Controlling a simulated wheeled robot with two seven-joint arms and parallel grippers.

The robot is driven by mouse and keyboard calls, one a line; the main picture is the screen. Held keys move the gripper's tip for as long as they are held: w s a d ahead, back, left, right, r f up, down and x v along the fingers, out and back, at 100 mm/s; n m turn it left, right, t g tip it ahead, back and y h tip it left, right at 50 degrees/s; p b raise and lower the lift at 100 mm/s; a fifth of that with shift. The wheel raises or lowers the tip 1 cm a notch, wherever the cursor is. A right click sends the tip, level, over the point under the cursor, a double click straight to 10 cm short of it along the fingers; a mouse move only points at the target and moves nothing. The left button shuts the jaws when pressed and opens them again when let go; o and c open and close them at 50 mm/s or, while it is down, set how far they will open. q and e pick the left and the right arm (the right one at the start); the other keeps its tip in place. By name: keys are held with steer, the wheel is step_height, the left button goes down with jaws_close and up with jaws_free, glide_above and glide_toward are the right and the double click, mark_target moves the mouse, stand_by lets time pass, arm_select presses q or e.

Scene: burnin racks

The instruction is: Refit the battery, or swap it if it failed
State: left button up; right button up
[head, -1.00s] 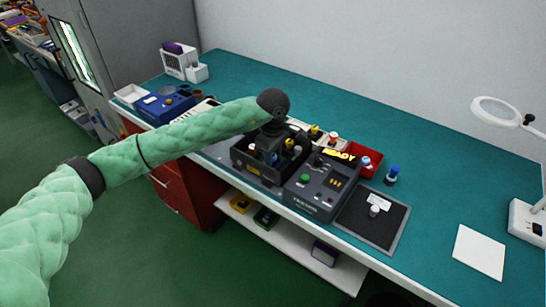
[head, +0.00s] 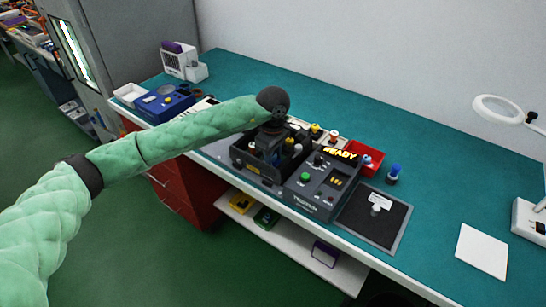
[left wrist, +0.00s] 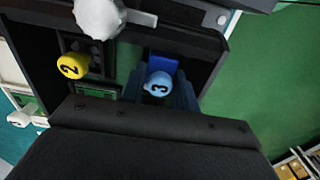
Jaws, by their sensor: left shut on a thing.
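My left gripper (head: 272,130) points down over the black rack (head: 246,164) on the bench. In the left wrist view the gripper (left wrist: 159,92) is shut on a blue battery (left wrist: 157,83) marked 3, in a slot of the rack. How deep the battery sits is hidden. A yellow battery (left wrist: 74,66) marked 2 stands in the neighbouring slot, and a large white knob-like part (left wrist: 99,17) is beyond it. The dark tester (head: 321,187) stands right of the rack, with a lit READY display (head: 340,153) and green button (head: 305,177). My right gripper is not in view.
A red bin (head: 376,158) is behind the tester, with a blue-capped battery (head: 393,172) standing beside it. A black mat (head: 368,228) bears a small pale object. A blue unit (head: 165,105) stands at the left. The bench's right middle is clear, apart from a white sheet (head: 482,251).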

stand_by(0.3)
arm_select(q)
steer(key=o, duration=1.1)
steer(key=shift+r, duration=0.1)
steer(key=shift+r, duration=2.4)
steer(key=shift+r+b, duration=0.3)
steer(key=shift+r, duration=1.7)
